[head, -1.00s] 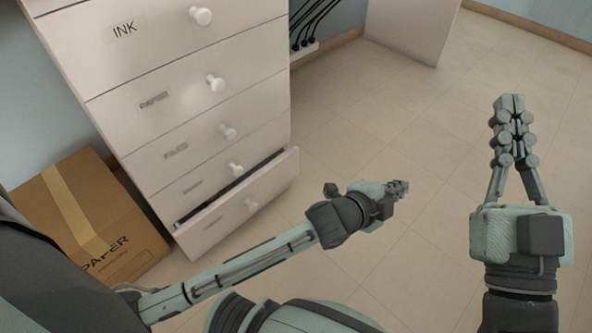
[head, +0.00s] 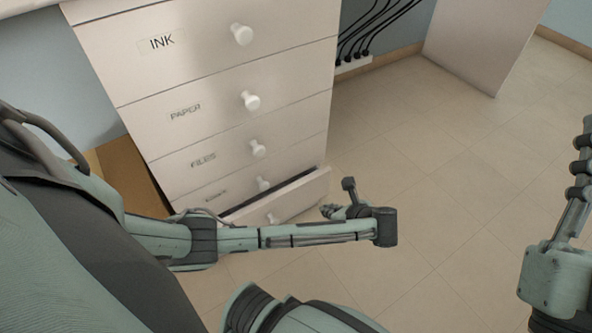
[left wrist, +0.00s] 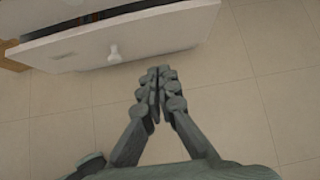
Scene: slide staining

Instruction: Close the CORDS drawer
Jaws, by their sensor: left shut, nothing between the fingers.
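The bottom drawer (head: 305,194) of the white cabinet stands partly pulled out, with a dark gap along its top. The left wrist view also shows the drawer front (left wrist: 165,34) and knob (left wrist: 114,54). My left gripper (head: 328,211) is low, just in front of the drawer's right end. Its fingers (left wrist: 158,74) are together and empty, right of the knob, apart from it. My right gripper (head: 584,150) is cut off by the right edge.
The INK (head: 200,55), PAPER (head: 215,110) and FILES (head: 225,155) drawers above are closed. A cardboard box (head: 120,165) stands left of the cabinet. Black cables (head: 372,35) hang behind it. The tiled floor (head: 440,190) to the right is clear.

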